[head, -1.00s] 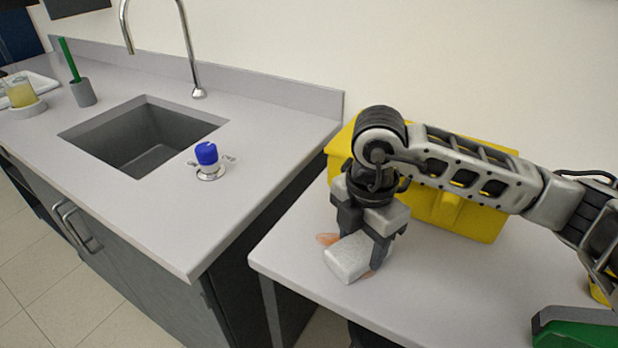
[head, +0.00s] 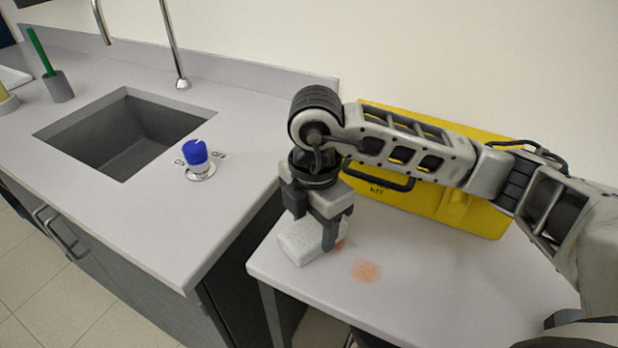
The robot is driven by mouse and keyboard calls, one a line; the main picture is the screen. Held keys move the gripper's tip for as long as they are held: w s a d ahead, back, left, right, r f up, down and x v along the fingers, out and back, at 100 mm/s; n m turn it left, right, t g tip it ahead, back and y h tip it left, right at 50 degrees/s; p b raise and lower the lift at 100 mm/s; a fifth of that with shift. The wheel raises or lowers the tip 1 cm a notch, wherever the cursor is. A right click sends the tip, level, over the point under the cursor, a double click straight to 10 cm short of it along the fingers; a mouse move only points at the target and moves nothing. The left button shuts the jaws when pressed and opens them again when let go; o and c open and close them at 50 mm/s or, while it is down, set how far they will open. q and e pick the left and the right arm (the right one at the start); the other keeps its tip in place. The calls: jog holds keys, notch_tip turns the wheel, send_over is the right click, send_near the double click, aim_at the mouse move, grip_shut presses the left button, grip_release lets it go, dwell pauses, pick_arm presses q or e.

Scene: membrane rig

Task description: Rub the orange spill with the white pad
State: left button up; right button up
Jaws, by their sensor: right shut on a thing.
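The white pad (head: 303,243) is in my right gripper (head: 313,232), near the left edge of the side table. The gripper points down and is shut on the pad, which is at or just above the table top; I cannot tell if it touches. The orange spill (head: 366,271) shows as a faint orange smudge on the table, to the right of the pad and nearer the front. Another bit of orange (head: 341,244) shows right beside the gripper finger, partly hidden by it. My left gripper is not in view.
A yellow kit case (head: 440,205) stands at the back of the side table (head: 450,300). To the left is a counter (head: 225,190) with a sink (head: 130,135), a blue-knobbed valve (head: 196,160) and a faucet (head: 180,60). The table's front middle is clear.

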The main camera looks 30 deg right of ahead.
aim_at(315, 228)
jog(key=r+p, duration=0.1)
jog(key=r, duration=0.3)
jog(key=shift+s+p, duration=0.2)
jog(key=shift+p, duration=0.2)
notch_tip(315, 228, up, 2)
jog(key=shift+r+p, duration=0.1)
jog(key=shift+p, duration=0.65)
jog(key=shift+r+p, duration=0.3)
jog(key=shift+r, duration=0.6)
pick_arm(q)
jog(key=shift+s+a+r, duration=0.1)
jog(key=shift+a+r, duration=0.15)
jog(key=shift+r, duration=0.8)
pick_arm(e)
jog(key=shift+d, duration=0.1)
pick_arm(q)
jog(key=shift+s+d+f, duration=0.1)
